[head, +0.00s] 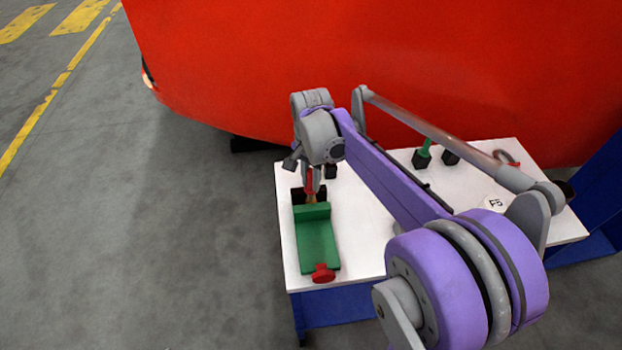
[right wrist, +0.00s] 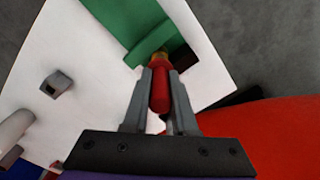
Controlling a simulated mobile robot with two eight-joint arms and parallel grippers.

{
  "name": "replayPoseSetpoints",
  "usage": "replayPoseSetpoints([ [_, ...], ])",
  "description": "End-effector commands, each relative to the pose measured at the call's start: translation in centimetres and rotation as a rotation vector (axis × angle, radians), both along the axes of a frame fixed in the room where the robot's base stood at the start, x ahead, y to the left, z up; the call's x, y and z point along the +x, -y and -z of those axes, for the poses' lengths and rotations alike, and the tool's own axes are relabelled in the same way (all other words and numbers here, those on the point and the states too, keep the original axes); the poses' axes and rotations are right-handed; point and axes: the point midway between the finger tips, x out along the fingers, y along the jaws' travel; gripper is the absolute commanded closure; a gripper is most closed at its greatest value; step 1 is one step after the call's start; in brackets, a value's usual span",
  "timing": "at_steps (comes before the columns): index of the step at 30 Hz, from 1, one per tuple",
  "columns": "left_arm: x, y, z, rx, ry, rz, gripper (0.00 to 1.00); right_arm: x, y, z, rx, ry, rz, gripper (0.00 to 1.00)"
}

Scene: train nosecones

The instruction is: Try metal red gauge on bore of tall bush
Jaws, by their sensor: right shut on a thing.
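My right gripper (head: 312,182) is shut on the red gauge (right wrist: 160,92), holding its red handle between both fingers in the right wrist view. The gauge also shows as a red upright piece in the head view (head: 310,184). A small brass-coloured part (right wrist: 160,60), perhaps the bush, shows at the gauge's far end, beside the green vise (head: 317,240). I cannot tell whether the gauge's end is inside a bore or only against it. The vise has a red knob (head: 323,273) and a dark jaw block (right wrist: 182,57). My left gripper is not in view.
The white table (head: 365,245) carries black holders (head: 422,160), one with a green handle, at the back. A red and grey hooked piece (head: 508,157) lies at the back right. The red nosecone (head: 400,60) stands close behind the table. Open floor lies left.

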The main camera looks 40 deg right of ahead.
Motion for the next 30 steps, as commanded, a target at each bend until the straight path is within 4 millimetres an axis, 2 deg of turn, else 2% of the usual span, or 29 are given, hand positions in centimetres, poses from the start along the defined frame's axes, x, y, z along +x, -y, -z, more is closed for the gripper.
replayPoseSetpoints([
  [11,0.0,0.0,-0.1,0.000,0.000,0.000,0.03,-0.1,-0.1,0.1,0.002,-0.002,-0.001,1.00],
  [25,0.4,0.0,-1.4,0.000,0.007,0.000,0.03,0.0,0.0,-1.7,0.001,0.000,0.000,1.00],
  [30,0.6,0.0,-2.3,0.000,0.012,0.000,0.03,0.0,0.0,-2.9,0.001,0.000,0.000,1.00],
])
